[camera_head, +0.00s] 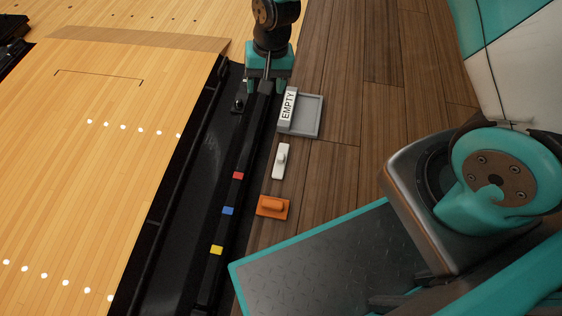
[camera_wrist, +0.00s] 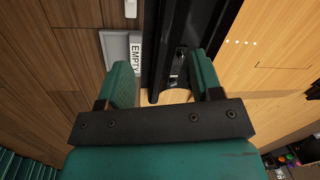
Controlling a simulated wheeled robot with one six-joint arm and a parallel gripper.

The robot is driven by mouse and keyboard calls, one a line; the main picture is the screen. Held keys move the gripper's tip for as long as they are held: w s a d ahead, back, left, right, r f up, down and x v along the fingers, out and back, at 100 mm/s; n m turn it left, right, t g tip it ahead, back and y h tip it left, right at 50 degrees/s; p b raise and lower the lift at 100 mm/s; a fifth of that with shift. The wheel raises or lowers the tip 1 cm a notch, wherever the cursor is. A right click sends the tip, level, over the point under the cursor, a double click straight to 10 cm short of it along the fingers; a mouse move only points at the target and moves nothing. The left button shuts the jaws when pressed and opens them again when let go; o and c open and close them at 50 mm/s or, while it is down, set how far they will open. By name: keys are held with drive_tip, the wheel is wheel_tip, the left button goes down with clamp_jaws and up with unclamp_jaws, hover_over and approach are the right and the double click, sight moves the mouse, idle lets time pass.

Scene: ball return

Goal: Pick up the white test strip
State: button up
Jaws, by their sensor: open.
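The white test strip (camera_head: 281,160) lies on the brown wood floor beside the black gutter, with a small raised grip on top. In the wrist view a white piece that looks like the strip (camera_wrist: 130,8) shows at the top edge, partly cut off. My gripper (camera_head: 266,87) is over the black gutter rail, farther back than the strip and apart from it. In the wrist view my gripper (camera_wrist: 163,75) has its two teal fingers wide apart with nothing held between them.
A grey tray (camera_head: 317,118) with an "EMPTY" label (camera_head: 287,105) sits between my gripper and the strip. An orange block (camera_head: 272,207) lies nearer than the strip. Red (camera_head: 238,175), blue (camera_head: 228,211) and yellow (camera_head: 216,250) markers sit along the gutter. Floor right of the strip is clear.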

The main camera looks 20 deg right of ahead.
drive_tip(key=d+f+m+h+b, duration=0.1)
drive_tip(key=d+f+m, duration=0.1)
drive_tip(key=f, duration=0.9)
drive_tip(key=d+f+m+h+b, duration=0.1)
drive_tip(key=d+f+m, duration=0.1)
drive_tip(key=f, duration=0.9)
drive_tip(key=b, duration=0.6)
hover_over(281, 155)
drive_tip(key=s, duration=0.1)
wheel_tip(281, 155, down, 10)
drive_tip(key=shift+f, duration=0.1)
drive_tip(key=f+b, duration=0.3)
drive_tip(key=f, duration=0.1)
drive_tip(key=w+f+b, duration=0.1)
drive_tip(key=f+b, duration=0.1)
drive_tip(key=shift+f+b, duration=0.25)
drive_tip(key=shift+b, duration=0.1)
drive_tip(key=shift+r, duration=0.15)
drive_tip(key=c, duration=1)
drive_tip(key=shift+r, duration=0.1)
wheel_tip(281, 155, up, 20)
drive_tip(key=p, duration=1.1)
drive_tip(key=shift+s, duration=0.1)
